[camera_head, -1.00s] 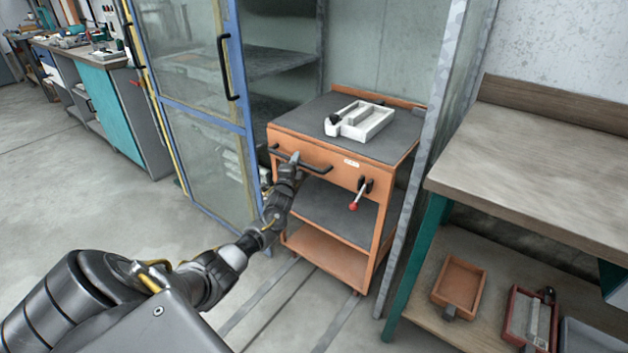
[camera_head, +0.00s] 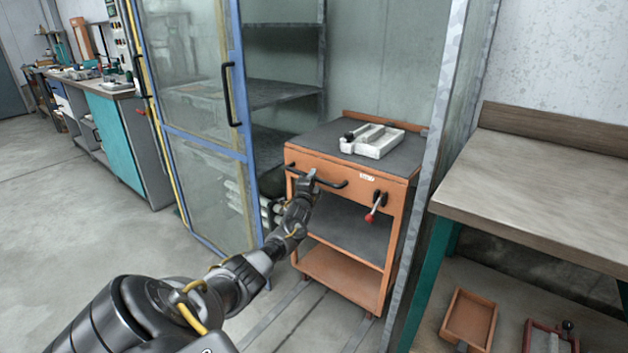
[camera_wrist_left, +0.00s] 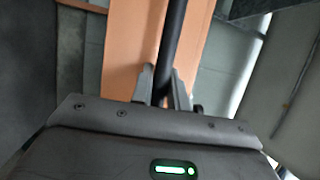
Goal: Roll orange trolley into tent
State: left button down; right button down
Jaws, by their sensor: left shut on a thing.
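The orange trolley (camera_head: 340,262) stands in the opening of the glass-walled tent (camera_head: 385,60), partly inside it. A dark bar handle (camera_head: 333,184) runs across its front, and a red-knobbed lever (camera_head: 372,210) is to the right of the handle. My left gripper (camera_head: 308,180) is shut on the handle. In the left wrist view the dark handle bar (camera_wrist_left: 174,45) passes between the fingers of my left gripper (camera_wrist_left: 164,85), with the orange front behind. My right gripper is not in view.
The tent's blue-framed door (camera_head: 245,140) stands open on the left. A grey metal post (camera_head: 428,160) rises close to the trolley's right side. Rails (camera_head: 300,320) run along the floor.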

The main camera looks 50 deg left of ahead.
pick_arm(q)
jog(key=shift+a, duration=0.1)
jog(key=c, duration=1.4)
grip_release()
jog(key=shift+o, duration=0.2)
